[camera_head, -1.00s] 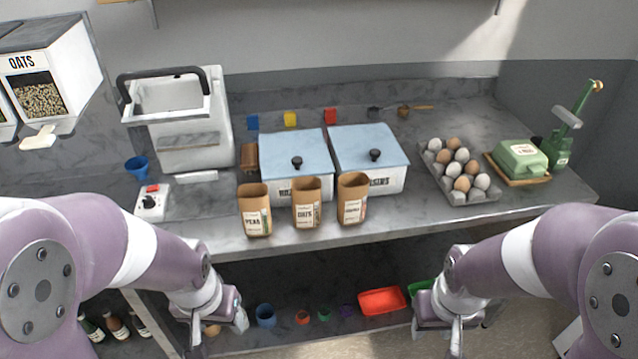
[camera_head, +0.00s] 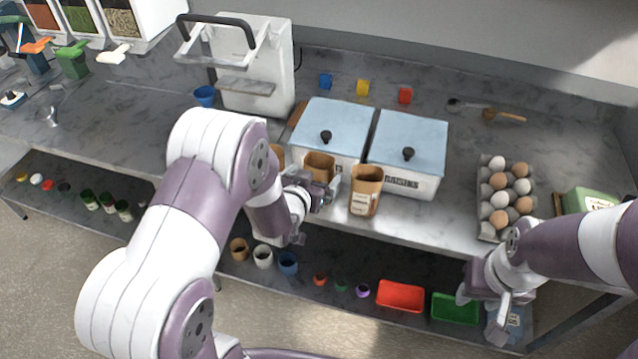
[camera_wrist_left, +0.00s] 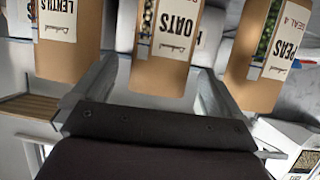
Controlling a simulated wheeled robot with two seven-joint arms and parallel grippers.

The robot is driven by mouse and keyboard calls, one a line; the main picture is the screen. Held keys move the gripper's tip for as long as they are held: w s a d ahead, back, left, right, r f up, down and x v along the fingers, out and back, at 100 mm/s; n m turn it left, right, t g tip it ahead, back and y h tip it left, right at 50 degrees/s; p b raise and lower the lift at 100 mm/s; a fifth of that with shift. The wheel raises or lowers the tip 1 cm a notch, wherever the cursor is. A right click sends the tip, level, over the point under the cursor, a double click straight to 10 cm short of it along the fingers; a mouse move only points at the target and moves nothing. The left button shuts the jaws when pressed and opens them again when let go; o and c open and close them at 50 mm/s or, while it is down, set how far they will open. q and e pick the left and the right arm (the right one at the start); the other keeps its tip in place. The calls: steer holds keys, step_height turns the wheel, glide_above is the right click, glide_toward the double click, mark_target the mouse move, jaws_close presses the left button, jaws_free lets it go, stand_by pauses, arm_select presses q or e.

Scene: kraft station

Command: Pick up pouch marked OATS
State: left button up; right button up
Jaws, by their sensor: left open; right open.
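The brown OATS pouch (camera_head: 320,163) stands upright on the counter, the middle one of a row of three. Its lower part is hidden by my left gripper (camera_head: 328,190) in the head view. In the left wrist view the OATS pouch (camera_wrist_left: 165,45) appears upside down, between the two open fingers of my left gripper (camera_wrist_left: 158,78), which do not clearly touch it. The LENTILS pouch (camera_head: 366,190) stands to its right; the PEAS pouch (camera_head: 277,155) is mostly hidden behind my left arm. My right gripper (camera_head: 482,315) is open and empty, low in front of the counter.
White bins with blue lids (camera_head: 408,140) stand close behind the pouches. The neighbouring pouches LENTILS (camera_wrist_left: 68,40) and PEAS (camera_wrist_left: 268,50) are near either finger. An egg tray (camera_head: 484,205) is at the right. A lower shelf holds cups, a red tray (camera_head: 400,297) and a green tray (camera_head: 456,309).

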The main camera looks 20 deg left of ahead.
arm_select(q)
steer(key=x, duration=0.4)
steer(key=shift+w+f+p, duration=0.15)
steer(key=shift+p, duration=0.15)
steer(key=shift+s, duration=0.2)
steer(key=c, duration=0.7)
steer(key=shift+w, duration=0.1)
steer(key=c, duration=0.7)
